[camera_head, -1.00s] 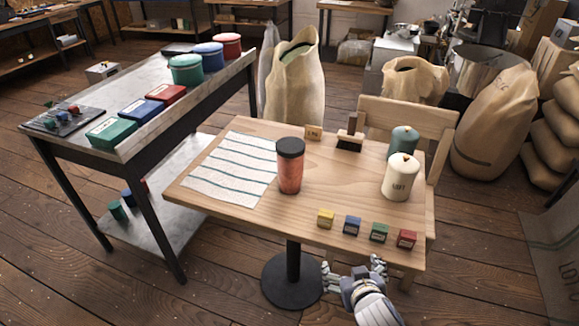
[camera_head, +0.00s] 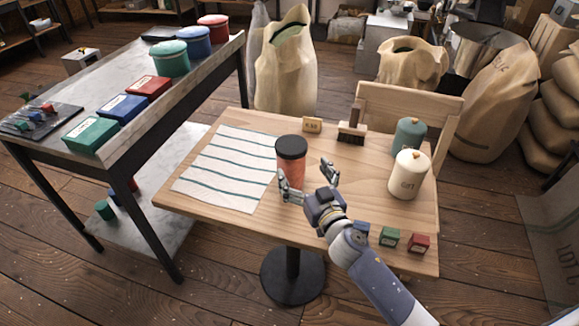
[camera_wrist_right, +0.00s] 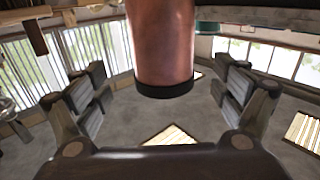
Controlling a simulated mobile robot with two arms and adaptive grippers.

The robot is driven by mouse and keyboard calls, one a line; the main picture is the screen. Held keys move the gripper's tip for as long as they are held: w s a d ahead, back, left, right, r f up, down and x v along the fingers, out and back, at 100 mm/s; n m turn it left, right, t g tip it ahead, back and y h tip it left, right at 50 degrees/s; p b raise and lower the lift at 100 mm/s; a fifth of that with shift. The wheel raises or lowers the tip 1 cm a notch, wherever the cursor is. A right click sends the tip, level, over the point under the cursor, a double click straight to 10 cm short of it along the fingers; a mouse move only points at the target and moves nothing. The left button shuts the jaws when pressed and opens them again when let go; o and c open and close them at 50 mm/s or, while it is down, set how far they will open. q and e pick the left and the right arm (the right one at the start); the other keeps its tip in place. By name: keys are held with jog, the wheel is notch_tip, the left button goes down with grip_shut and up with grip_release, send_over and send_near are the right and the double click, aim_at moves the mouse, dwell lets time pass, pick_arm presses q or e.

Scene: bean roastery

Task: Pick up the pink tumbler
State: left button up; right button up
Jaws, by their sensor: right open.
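The pink tumbler (camera_head: 291,163) with a black lid stands upright on the wooden table (camera_head: 240,229), at the edge of a striped cloth. It also shows in the right wrist view (camera_wrist_right: 162,45), with its pink body and dark base ring between and beyond the two open fingers. My right gripper (camera_head: 308,181) is open and empty above the table, just in front and to the right of the tumbler. One finger overlaps the tumbler's lower part in the head view. I cannot tell whether it touches. My left gripper is not in view.
A cream canister (camera_head: 409,175) and a teal canister (camera_head: 408,136) stand at the table's right. A brush (camera_head: 352,128) and small tag (camera_head: 312,125) are behind. Small green (camera_head: 390,238) and red boxes (camera_head: 419,243) line the front edge. The striped cloth (camera_head: 228,165) lies left.

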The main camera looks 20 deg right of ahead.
aim_at(298, 165)
jog(key=shift+w+a+r, duration=0.1)
jog(key=shift+w, duration=1.1)
jog(key=shift+w+a+f, duration=0.1)
jog(key=shift+w+f, duration=0.1)
jog(key=shift+w, duration=0.1)
jog(key=shift+w+a+f, duration=0.15)
jog(key=shift+w+a, duration=0.05)
jog(key=shift+w, duration=0.95)
jog(key=shift+w+a+f, duration=0.1)
jog(key=shift+w+a, duration=0.05)
jog(key=shift+w, duration=1)
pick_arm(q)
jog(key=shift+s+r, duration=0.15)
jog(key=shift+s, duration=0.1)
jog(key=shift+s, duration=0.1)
pick_arm(e)
jog(key=shift+c, duration=0.2)
jog(key=c, duration=1.4)
jog(key=shift+r, duration=0.1)
jog(key=c, duration=0.4)
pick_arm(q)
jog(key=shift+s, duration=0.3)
pick_arm(e)
jog(key=shift+c, duration=0.2)
